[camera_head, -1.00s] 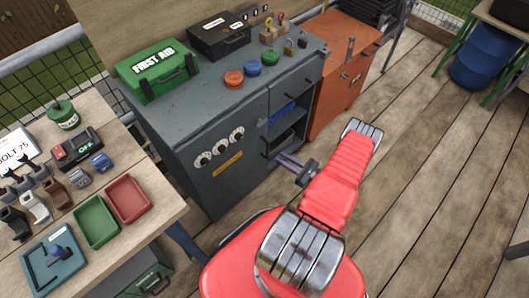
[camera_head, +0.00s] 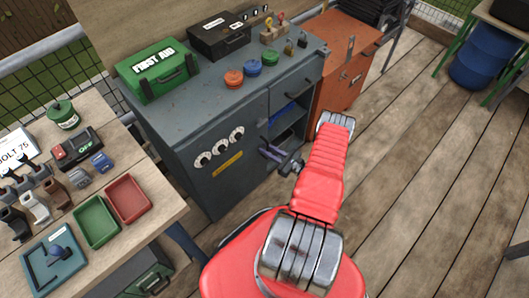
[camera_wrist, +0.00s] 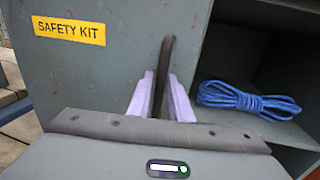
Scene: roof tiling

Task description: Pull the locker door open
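The locker is a grey-blue metal cabinet. Its door (camera_head: 215,165) on the left has several round white dials and a yellow label; in the wrist view the label reads SAFETY KIT (camera_wrist: 69,30). The door looks shut. A dark upright bar handle (camera_wrist: 166,62) stands near the door's right edge. My gripper (camera_wrist: 161,80) has its two pale lilac fingers either side of this handle, with small gaps that look open. In the head view, my gripper (camera_head: 267,148) is at the door's right edge, and the handle is hard to make out behind it.
Right of the door is an open compartment with a coiled blue rope (camera_wrist: 248,100). A green first aid box (camera_head: 158,70) and a black case (camera_head: 219,36) stand on top. An orange cabinet (camera_head: 340,75) is to the right. A workbench (camera_head: 165,205) stands left. The deck (camera_head: 430,190) at right is clear.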

